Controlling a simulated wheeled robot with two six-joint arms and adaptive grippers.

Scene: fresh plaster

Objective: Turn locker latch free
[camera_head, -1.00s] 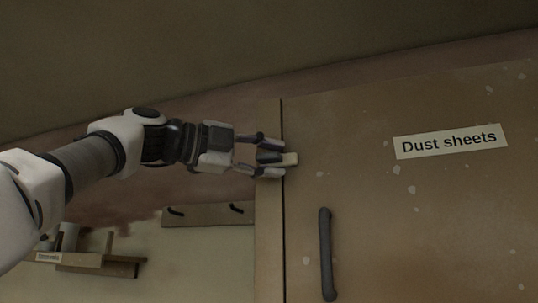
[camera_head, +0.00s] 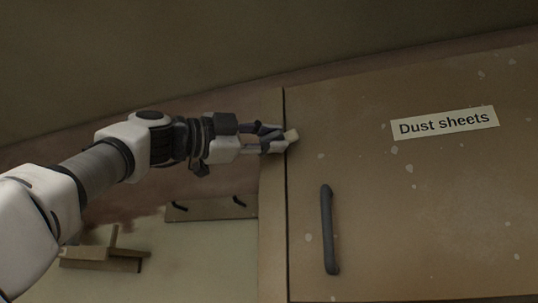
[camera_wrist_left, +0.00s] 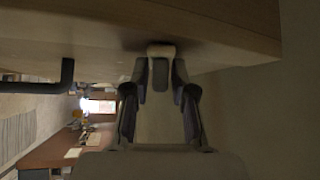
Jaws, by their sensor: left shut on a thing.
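The locker door (camera_head: 420,215) is brown and speckled, with a "Dust sheets" label (camera_head: 445,122) and a dark vertical handle (camera_head: 328,230). The door looks closed against the frame strip at its left edge. The latch (camera_head: 291,136) is a small pale block at that edge, near the top, and sits tilted. My left gripper (camera_head: 270,140) is shut on the latch. In the left wrist view the pale latch (camera_wrist_left: 161,51) shows between the fingertips against the door. The handle shows there too (camera_wrist_left: 66,76). My right gripper is in neither view.
A wooden rail with dark hooks (camera_head: 210,209) is on the wall left of the locker. The wrist view shows a bench with small items (camera_wrist_left: 65,145) far off.

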